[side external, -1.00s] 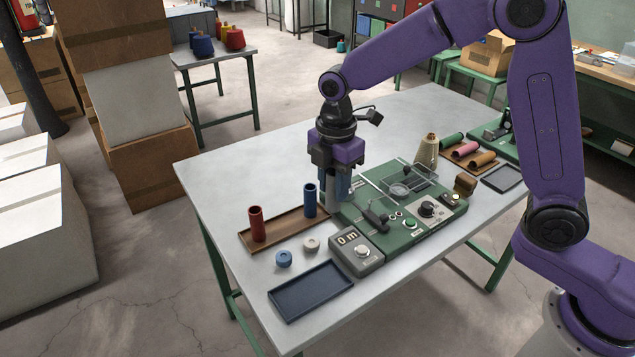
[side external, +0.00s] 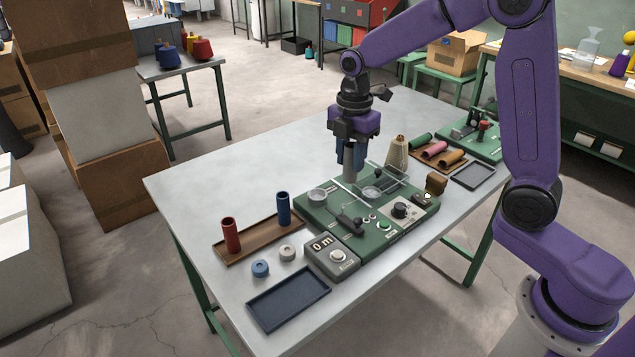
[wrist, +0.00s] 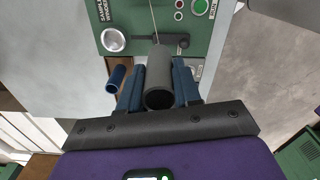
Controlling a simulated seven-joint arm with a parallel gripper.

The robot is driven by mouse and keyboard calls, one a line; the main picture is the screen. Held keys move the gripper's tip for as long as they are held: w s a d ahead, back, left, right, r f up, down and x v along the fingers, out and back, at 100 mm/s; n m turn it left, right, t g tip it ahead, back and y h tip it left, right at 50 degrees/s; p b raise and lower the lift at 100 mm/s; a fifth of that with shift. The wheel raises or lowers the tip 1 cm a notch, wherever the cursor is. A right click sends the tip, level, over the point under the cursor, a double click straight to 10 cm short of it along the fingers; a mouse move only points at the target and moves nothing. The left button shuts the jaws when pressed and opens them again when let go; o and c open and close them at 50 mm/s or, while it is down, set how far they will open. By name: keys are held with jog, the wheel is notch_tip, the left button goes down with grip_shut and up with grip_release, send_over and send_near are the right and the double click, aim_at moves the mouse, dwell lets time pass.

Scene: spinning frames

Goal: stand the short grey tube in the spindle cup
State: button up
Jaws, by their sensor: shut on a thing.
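The short grey tube (side external: 350,173) is upright between the blue fingers of my gripper (side external: 350,160), which is shut on it. It also shows in the wrist view (wrist: 168,72), its open near end facing the camera. The gripper and tube are over the back part of the green winder (side external: 340,212). One round metal cup (side external: 318,194) is left of the tube, and another round dish (side external: 372,192) is right of it. I cannot tell for certain which is the spindle cup. The tube's lower end appears close to the winder; any gap beneath it is unclear.
A brown tray (side external: 256,241) holds an upright red tube (side external: 231,236) and blue tube (side external: 283,209). A thread cone (side external: 397,154) stands right of the gripper. A dark empty tray (side external: 288,300) lies in front. The table's left part is clear.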

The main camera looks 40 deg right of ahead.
jog(key=shift+w+a+f, duration=0.2)
jog(key=shift+w+f, duration=1.2)
jog(key=shift+w, duration=0.2)
jog(key=shift+w+a+f, duration=0.2)
jog(key=shift+w+f, duration=1.15)
jog(key=shift+w, duration=0.25)
jog(key=shift+w+a+f, duration=0.2)
jog(key=shift+w+f, duration=1.2)
jog(key=shift+w, duration=0.2)
jog(key=shift+f, duration=1.4)
jog(key=shift+f, duration=0.15)
jog(key=o, duration=1)
